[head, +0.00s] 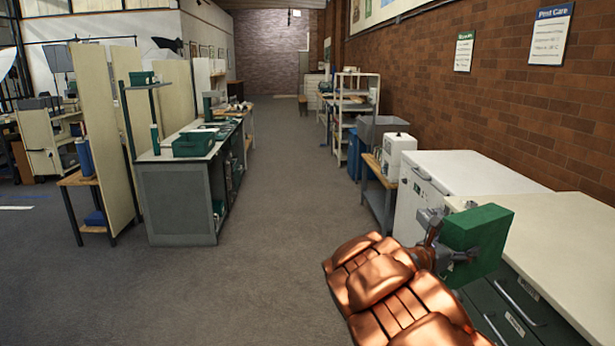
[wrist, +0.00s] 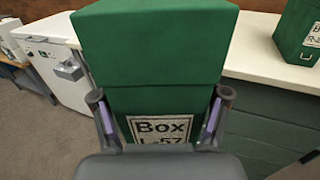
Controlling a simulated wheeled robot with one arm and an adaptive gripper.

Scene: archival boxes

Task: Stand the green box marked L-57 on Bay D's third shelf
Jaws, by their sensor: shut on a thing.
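The green box marked L-57 (wrist: 155,60) fills the middle of the wrist view, upright, with its label reading "Box L-57" facing the camera and partly covered at the bottom. My gripper (wrist: 160,112) is shut on this box, with one finger at each side of its lower part. In the head view the green box (head: 478,232) is held at the lower right, near the white-topped counter, and my gripper (head: 455,248) is partly hidden by it and the arm. I cannot tell whether the box touches the counter. I do not see a shelf marked Bay D.
Another green box (wrist: 302,32) with a partly visible label stands on the counter (wrist: 253,62) at the right. A white chest unit (head: 425,195) adjoins the counter. A white shelf rack (head: 355,105) stands farther back. The grey aisle floor (head: 285,190) is clear between it and a left workbench (head: 178,200).

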